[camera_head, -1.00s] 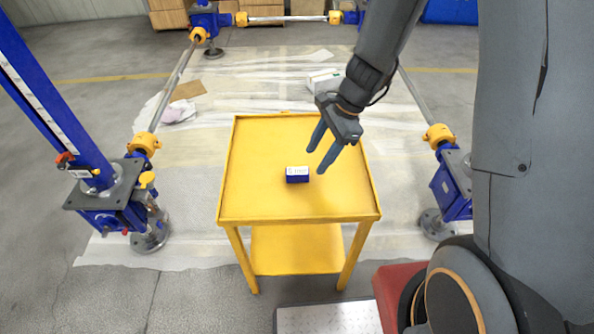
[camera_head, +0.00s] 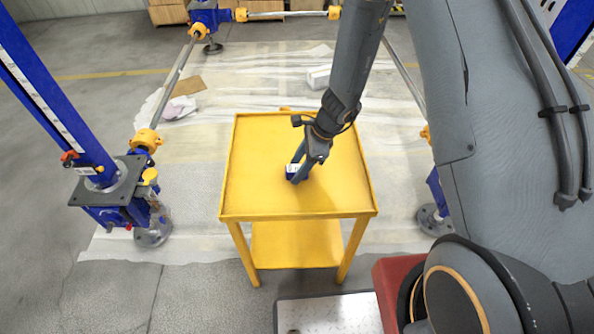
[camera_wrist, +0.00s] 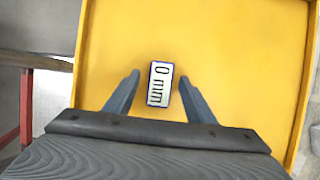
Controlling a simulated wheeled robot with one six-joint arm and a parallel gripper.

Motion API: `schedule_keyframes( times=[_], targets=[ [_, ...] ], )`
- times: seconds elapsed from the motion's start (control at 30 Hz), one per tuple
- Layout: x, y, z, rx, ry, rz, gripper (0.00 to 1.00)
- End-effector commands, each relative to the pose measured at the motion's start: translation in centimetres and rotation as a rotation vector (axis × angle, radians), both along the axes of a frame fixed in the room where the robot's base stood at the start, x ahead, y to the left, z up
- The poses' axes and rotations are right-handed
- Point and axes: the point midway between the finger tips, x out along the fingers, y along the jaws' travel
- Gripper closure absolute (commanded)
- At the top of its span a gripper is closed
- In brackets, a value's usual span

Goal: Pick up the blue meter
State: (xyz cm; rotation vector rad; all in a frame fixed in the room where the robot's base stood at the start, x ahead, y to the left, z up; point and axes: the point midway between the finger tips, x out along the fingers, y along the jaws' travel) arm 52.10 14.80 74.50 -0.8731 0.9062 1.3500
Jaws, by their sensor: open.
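The blue meter (camera_head: 291,170) is a small box with a white display face. It stands on the yellow table (camera_head: 255,195), near the table's middle, and is partly hidden by my fingers in the head view. In the wrist view the meter (camera_wrist: 160,84) shows its white face with "0 mm" and a dark rim. My gripper (camera_wrist: 159,80) is open, with one finger on each side of the meter and a gap on both sides. In the head view my gripper (camera_head: 299,172) is at the meter; contact cannot be told.
The yellow table has a raised rim and is otherwise bare. Blue screw jacks (camera_head: 118,200) joined by metal bars stand around it. Cardboard (camera_head: 187,87) and a pale box (camera_head: 319,78) lie on the sheeted floor behind.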

Motion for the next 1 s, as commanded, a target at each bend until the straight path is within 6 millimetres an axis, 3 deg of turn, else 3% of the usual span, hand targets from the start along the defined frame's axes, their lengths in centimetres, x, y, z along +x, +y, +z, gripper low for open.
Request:
schedule_keyframes(
  times=[0.33, 0.63, 1.0],
  targets=[
    [0.05, 0.29, -0.66, -0.001, -0.001, 0.001, 0.50],
    [0.05, 0.28, -0.63, 0.000, -0.001, 0.001, 0.99],
    [0.10, 0.29, -0.10, 0.000, -0.003, 0.002, 0.99]
  ],
)
